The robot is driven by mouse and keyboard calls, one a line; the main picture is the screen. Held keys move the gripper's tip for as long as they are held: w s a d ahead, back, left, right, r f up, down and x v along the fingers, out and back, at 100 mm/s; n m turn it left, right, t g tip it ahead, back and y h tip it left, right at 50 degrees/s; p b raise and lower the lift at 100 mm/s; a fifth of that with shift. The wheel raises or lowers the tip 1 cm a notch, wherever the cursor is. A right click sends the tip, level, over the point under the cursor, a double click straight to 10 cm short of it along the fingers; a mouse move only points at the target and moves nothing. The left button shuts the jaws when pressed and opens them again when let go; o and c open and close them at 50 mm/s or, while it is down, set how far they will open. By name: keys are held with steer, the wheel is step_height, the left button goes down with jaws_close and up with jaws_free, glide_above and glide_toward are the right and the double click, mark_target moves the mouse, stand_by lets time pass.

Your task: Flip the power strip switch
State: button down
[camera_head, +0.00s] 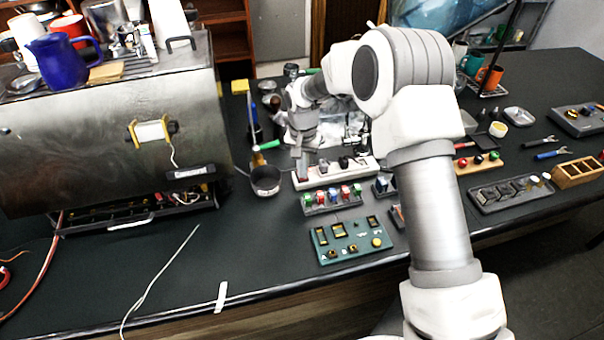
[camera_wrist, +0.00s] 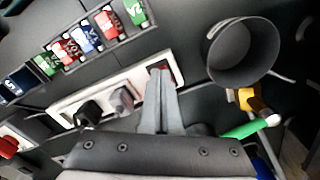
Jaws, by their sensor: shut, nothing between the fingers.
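The power strip (camera_head: 336,172) is a long white bar on the black workbench, with dark plugs along it in the head view. It also shows in the wrist view (camera_wrist: 140,83), with a black plug and a grey plug in it. A red switch (camera_wrist: 161,68) sits near the strip's end by the black cup. My gripper (camera_wrist: 162,76) is shut and empty, its fingertips right at the switch and covering part of it. I cannot tell whether they touch it or which way the switch is set. In the head view my gripper (camera_head: 303,172) is over the strip's left end.
A black cup (camera_head: 265,181) stands close left of the strip. A rack of coloured fuse-like parts (camera_head: 332,198) and a green control panel (camera_head: 352,240) lie in front. A large steel brewer (camera_head: 110,120) fills the left. The bench's front left is mostly clear.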

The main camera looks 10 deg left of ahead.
steer(key=shift+f, duration=0.1)
steer(key=shift+r+p, duration=1.75)
steer(key=shift+r, duration=1.75)
steer(key=s+d+r+t, duration=0.1)
steer(key=s+d+r, duration=0.4)
steer(key=d+r, duration=0.4)
steer(key=s+d+r+t, duration=0.2)
steer(key=s+d+r, duration=0.2)
steer(key=d+r, duration=0.5)
steer(key=s+d+r+t, duration=0.1)
steer(key=s+d, duration=0.3)
steer(key=s, duration=0.5)
steer(key=s+d+r+t, duration=0.1)
steer(key=s+d+r, duration=0.2)
steer(key=s, duration=0.7)
steer(key=shift+s+d+r+n+t+b, duration=0.25)
steer(key=shift+d+r+n+t+b, duration=0.15)
steer(key=shift+r, duration=0.2)
